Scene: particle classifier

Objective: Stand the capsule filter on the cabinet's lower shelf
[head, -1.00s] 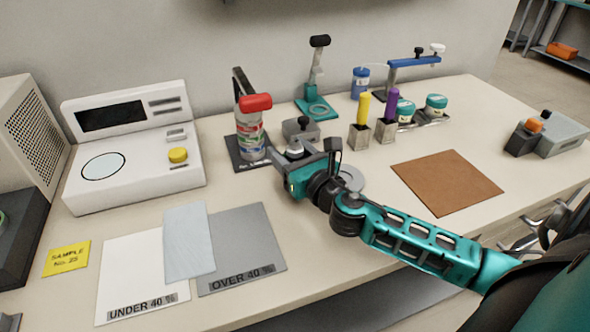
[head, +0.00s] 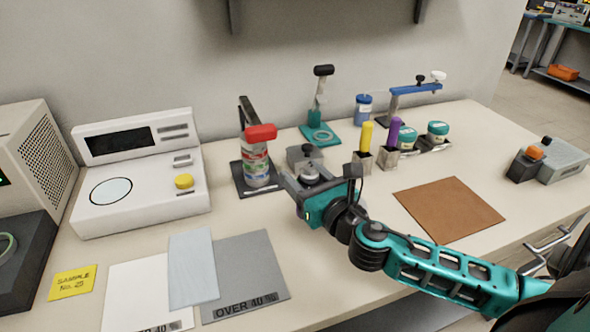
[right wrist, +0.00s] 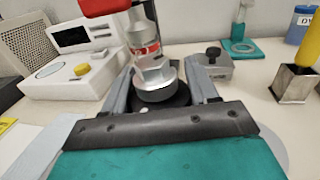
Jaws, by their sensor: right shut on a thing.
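My right gripper (head: 302,182) is shut on a silvery piece with a faceted upper part and a dark round base (head: 311,172), which I take to be the capsule filter. In the right wrist view the piece (right wrist: 156,80) stands between the two grey fingers of the gripper (right wrist: 160,88). It looks roughly upright, above the bench. Its lower side is hidden by the gripper body. The cabinet and its lower shelf cannot be made out in these views. My left gripper is not in view.
Yellow (head: 364,140) and purple (head: 392,135) handles stand to the right. The brown mat (head: 448,208) is bare.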

